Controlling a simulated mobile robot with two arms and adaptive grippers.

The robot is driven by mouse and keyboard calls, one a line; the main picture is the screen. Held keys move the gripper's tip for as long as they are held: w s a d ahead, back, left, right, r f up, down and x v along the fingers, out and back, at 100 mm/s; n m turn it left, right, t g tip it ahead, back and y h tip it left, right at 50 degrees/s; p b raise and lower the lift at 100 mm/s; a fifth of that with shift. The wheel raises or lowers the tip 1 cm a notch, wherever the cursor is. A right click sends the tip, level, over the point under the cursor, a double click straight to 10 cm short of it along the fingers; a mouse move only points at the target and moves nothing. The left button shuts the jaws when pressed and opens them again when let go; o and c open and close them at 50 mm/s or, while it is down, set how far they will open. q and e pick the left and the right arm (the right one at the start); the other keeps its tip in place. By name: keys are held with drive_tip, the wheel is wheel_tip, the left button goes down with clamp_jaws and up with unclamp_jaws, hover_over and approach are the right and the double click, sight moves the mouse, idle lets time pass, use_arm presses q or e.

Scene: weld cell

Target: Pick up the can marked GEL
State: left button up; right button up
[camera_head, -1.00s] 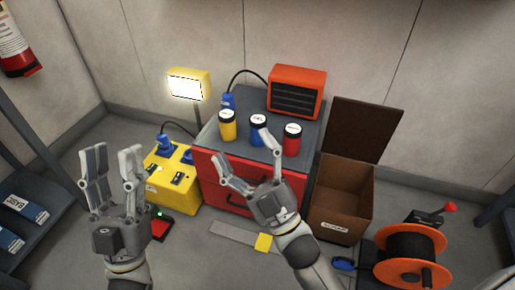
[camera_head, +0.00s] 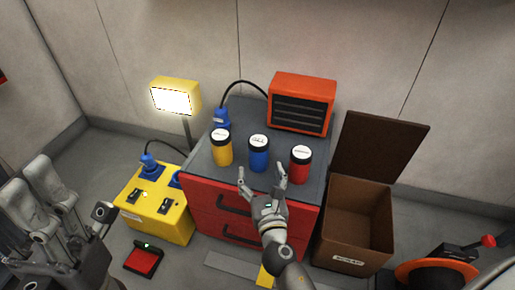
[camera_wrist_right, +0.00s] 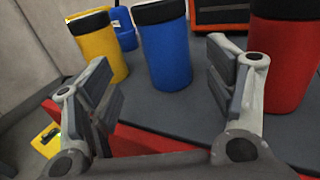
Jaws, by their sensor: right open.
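A yellow can (camera_head: 221,148), a blue can (camera_head: 259,155) and a red can (camera_head: 299,166) stand upright in a row on the grey top of a red drawer cabinet. Their lids carry white labels too small to read, so I cannot tell which says GEL. My right gripper (camera_head: 262,180) is open and empty in front of the blue can. In the right wrist view the blue can (camera_wrist_right: 166,52) shows beyond the gap between the fingers, with the yellow can (camera_wrist_right: 98,48) left and the red can (camera_wrist_right: 282,60) right. My left gripper (camera_head: 45,200) is open and empty at lower left.
An orange heater (camera_head: 302,103) stands behind the cans, with a blue plug (camera_head: 221,117) beside it. An open brown scrap box (camera_head: 352,222) is right of the cabinet (camera_head: 205,205). A yellow power box (camera_head: 155,210) and lit lamp (camera_head: 175,98) are left.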

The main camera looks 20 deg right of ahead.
sight(259, 151)
drive_tip(key=w, duration=0.2)
drive_tip(key=shift+w+d, duration=0.2)
drive_tip(key=shift+w, duration=0.2)
drive_tip(key=shift+w+d+r, duration=0.1)
drive_tip(key=shift+w+d, duration=0.15)
drive_tip(key=shift+w, duration=0.6)
drive_tip(key=shift+w+d+r, duration=0.1)
drive_tip(key=shift+w+d, duration=0.1)
drive_tip(key=shift+w, duration=0.65)
drive_tip(key=shift+w+d+r, duration=0.1)
drive_tip(key=shift+w+d, duration=0.15)
drive_tip(key=shift+w, duration=0.6)
drive_tip(key=c, duration=1.3)
drive_tip(key=shift+c, duration=0.3)
drive_tip(key=shift+r, duration=0.15)
